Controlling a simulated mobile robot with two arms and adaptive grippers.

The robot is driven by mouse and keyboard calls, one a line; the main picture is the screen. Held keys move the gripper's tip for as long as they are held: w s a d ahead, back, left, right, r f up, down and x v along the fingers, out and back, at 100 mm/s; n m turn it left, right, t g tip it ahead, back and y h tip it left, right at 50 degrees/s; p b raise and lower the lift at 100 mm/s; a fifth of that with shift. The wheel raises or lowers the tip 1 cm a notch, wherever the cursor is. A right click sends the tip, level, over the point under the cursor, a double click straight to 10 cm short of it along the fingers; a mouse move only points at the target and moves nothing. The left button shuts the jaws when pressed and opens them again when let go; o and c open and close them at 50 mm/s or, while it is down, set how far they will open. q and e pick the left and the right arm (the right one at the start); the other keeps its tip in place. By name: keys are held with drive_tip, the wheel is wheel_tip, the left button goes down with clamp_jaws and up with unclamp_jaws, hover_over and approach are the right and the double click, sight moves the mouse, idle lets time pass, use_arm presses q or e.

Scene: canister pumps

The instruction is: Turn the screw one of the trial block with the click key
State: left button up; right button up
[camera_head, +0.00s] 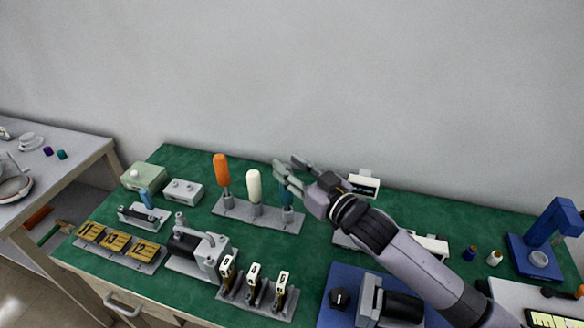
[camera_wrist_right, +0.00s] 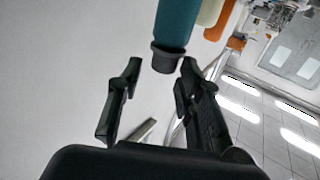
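My right gripper (camera_head: 286,165) is open, above the tool rack (camera_head: 231,207). In the right wrist view its two fingertips (camera_wrist_right: 162,70) stand apart, with gaps beside the dark collar of a teal handle (camera_wrist_right: 177,28). In the head view this teal-handled tool (camera_head: 286,194) stands upright in the rack, partly hidden by the gripper. A white-handled tool (camera_head: 254,186) and an orange-handled tool (camera_head: 221,169) stand to its left. I cannot tell which is the click key. The trial block and its screw one cannot be identified surely. My left gripper is not in view.
A grey pump-like device (camera_head: 205,249), a rack of numbered black pieces (camera_head: 257,293) and yellow numbered plates (camera_head: 117,243) stand at front left. My right arm covers part of the bench's right half.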

drive_tip(key=shift+o, duration=0.8)
drive_tip(key=v, duration=1.2)
drive_tip(key=shift+r, duration=0.15)
